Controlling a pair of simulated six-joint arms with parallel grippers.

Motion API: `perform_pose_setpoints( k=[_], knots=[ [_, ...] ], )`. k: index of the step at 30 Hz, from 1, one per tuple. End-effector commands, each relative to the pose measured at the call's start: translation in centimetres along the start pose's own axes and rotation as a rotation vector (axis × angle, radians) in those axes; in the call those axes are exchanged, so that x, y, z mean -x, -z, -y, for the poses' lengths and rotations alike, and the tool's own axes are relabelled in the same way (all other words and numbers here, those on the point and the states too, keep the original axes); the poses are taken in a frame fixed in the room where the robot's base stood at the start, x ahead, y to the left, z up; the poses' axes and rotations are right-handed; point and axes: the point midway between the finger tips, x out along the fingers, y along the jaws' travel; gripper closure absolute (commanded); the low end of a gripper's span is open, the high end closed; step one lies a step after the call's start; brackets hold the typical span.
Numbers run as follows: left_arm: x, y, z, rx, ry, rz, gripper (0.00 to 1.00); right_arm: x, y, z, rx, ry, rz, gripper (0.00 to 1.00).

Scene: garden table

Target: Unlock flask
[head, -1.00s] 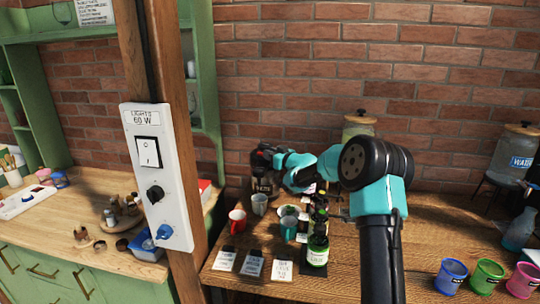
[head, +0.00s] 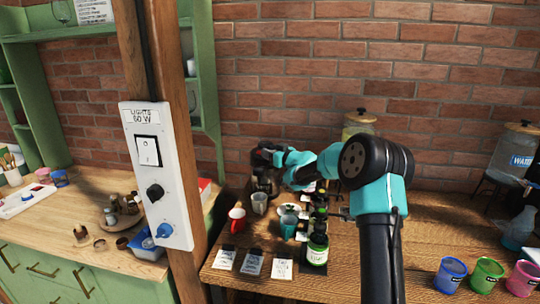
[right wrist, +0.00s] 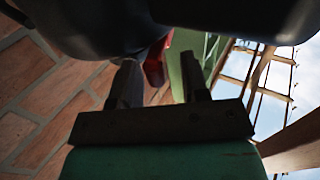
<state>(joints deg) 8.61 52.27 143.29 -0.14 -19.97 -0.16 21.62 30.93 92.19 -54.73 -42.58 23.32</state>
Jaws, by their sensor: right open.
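My right gripper (head: 262,156) is at the far back of the wooden table, over or beside a dark jar-like container (head: 262,182). I cannot tell whether that container is the flask, or whether I touch it. In the right wrist view the two jaws (right wrist: 160,85) are apart. A dark rounded body (right wrist: 95,28) fills the top of that view, and a small red part (right wrist: 155,65) shows between the jaws. A bluish conical flask-like vessel (head: 519,231) stands at the far right. My left gripper is not in view.
A red mug (head: 237,220), a grey cup (head: 259,203) and a teal cup (head: 288,226) stand near the container. A labelled green bottle (head: 318,248) is in front. A post with a switch panel (head: 157,175) stands at left. Coloured cups (head: 487,274) sit at right.

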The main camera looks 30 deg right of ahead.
Motion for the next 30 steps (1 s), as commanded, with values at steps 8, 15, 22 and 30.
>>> perform_pose_setpoints(
  k=[8,15,22,30],
  knots=[
    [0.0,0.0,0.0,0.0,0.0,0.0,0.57,0.0,2.8,-0.1,0.003,-0.001,-0.003,0.58],
    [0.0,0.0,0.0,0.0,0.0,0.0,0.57,1.6,3.6,1.5,0.0,0.0,-0.002,0.58],
    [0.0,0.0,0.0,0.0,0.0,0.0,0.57,4.0,4.0,4.1,0.0,0.0,-0.003,0.58],
    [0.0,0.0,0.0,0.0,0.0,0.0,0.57,7.5,4.5,7.9,0.0,0.001,-0.002,0.58]
  ],
)
